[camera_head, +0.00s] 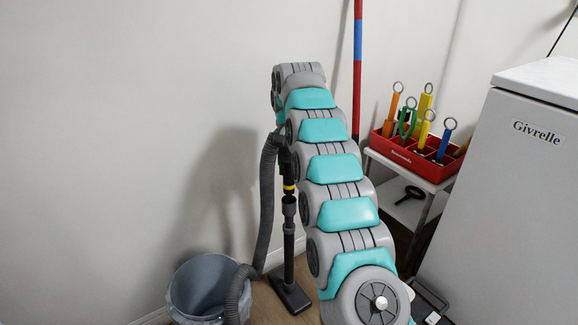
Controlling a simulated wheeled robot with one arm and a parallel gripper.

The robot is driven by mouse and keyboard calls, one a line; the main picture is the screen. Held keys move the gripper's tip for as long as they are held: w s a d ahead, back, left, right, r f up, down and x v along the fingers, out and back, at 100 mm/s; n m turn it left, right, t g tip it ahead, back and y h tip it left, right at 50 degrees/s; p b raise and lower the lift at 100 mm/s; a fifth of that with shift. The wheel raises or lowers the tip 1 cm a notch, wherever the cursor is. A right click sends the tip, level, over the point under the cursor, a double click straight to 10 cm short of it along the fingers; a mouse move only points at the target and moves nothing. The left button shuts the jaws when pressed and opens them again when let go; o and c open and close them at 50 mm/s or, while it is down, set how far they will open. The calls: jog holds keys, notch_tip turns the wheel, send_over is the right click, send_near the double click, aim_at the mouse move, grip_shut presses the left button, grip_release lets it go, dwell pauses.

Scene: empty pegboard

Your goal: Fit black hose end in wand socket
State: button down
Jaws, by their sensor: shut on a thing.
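A dark ribbed hose (265,205) rises from the lower left, bends over at the top and runs behind my arm. Its upper end is hidden there. A black wand (289,235) stands upright close to the hose's right, with a yellow ring near its top and a flat floor head (290,295) on the floor. My arm covers the upper right side of the wand, so I cannot see its socket clearly or tell whether the hose end touches it. My gripper is hidden behind the far end of my arm.
A grey bucket (177,292) stands at lower left, with the hose passing in front. At right, a red tray (447,180) of ring-topped tools sits on a small shelf unit. A grey fridge (500,215) fills the right edge. A red-and-blue pole (357,75) stands by the wall.

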aim_at(289, 188)
jog(key=shift+f+b, duration=0.35)
jog(key=shift+f, duration=0.65)
jog(key=shift+r+p, duration=0.1)
jog(key=shift+p, duration=0.4)
dwell(0.9)
jog(key=shift+f+b, duration=1.05)
jog(key=shift+f, duration=1.8)
jog(key=shift+c, duration=1.8)
grip_release()
jog(key=shift+r, duration=0.15)
jog(key=shift+r+p, duration=0.3)
jog(key=shift+r, duration=3.5)
